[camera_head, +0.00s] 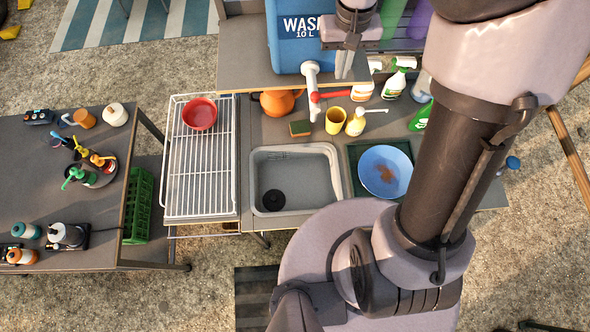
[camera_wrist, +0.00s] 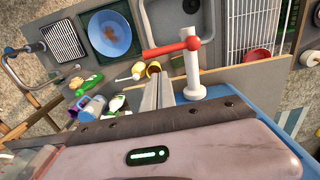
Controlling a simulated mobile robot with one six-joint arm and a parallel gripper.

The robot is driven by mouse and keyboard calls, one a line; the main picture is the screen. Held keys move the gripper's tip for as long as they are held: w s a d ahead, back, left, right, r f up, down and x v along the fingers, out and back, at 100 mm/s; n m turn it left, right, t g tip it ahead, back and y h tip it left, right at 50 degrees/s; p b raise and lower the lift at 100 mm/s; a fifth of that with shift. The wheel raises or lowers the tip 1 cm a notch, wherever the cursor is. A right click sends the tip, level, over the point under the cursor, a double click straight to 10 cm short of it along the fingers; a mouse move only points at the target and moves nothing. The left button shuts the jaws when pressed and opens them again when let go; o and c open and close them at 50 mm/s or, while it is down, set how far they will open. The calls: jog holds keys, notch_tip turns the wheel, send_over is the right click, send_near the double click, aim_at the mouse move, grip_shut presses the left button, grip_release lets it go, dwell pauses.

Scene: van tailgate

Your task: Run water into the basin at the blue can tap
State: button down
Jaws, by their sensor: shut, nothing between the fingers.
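The blue can (camera_head: 290,50), marked WASH 10 L, stands on the raised shelf behind the basin. Its white tap (camera_head: 311,78) points toward the basin, and it also shows in the wrist view (camera_wrist: 193,72). The tap's red lever (camera_head: 331,95) sticks out sideways, as it does in the wrist view (camera_wrist: 168,48). No stream shows under the spout. My gripper (camera_head: 345,66) is shut and empty, just right of the tap. Its fingers (camera_wrist: 157,88) appear apart from the lever.
A yellow cup (camera_head: 335,117), a yellow bottle (camera_head: 356,122), a sponge (camera_head: 300,128) and spray bottles crowd the counter behind the basin. A blue bowl (camera_head: 377,164) with a brown stain sits at right. A white rack (camera_head: 175,150) with a red bowl (camera_head: 200,114) is at left.

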notch_tip(320, 180, down, 4)
jog(key=b, duration=0.3)
dwell(0.3)
jog(key=shift+s+a+b, duration=0.5)
jog(key=shift+s+b, duration=0.6)
jog(key=shift+s, duration=2.5)
jog(key=r+p, duration=0.4)
jog(key=shift+w+r, duration=0.2)
jog(key=shift+r, duration=0.1)
jog(key=s+a, duration=0.2)
jog(key=s+a+b, duration=0.1)
jog(key=a, duration=0.1)
jog(key=shift+s+a, duration=0.35)
